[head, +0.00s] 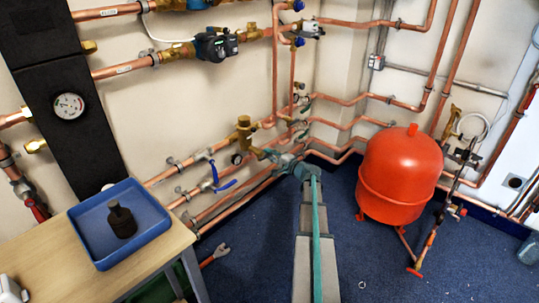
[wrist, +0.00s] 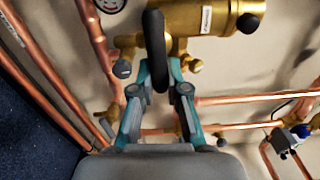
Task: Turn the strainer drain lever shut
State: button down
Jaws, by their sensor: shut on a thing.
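The strainer is a brass body (wrist: 200,20) with a label, seen at the top of the wrist view. In the head view it is the brass fitting (head: 244,130) on the copper pipes. A black lever (wrist: 154,40) hangs from it and runs down between my fingers. My gripper (wrist: 157,72) has its teal fingers on both sides of the lever and is shut on it. In the head view my gripper (head: 266,154) is just right of the brass fitting. The lever is too small or hidden there to make out.
A blue-handled valve (head: 217,178) is on a pipe just below the strainer. A red expansion vessel (head: 400,172) stands on the floor to the right. A table with a blue tray (head: 154,238) is at lower left. Copper pipes run close around my gripper.

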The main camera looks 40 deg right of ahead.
jog(key=c, duration=1.2)
grip_release()
jog(key=shift+f, duration=0.1)
jog(key=shift+s, duration=0.15)
jog(key=s, duration=0.4)
jog(key=s+d, duration=0.1)
jog(key=s, duration=0.6)
jog(key=shift+s+d, duration=0.35)
jog(key=shift+d, duration=0.05)
jog(key=shift+d, duration=0.1)
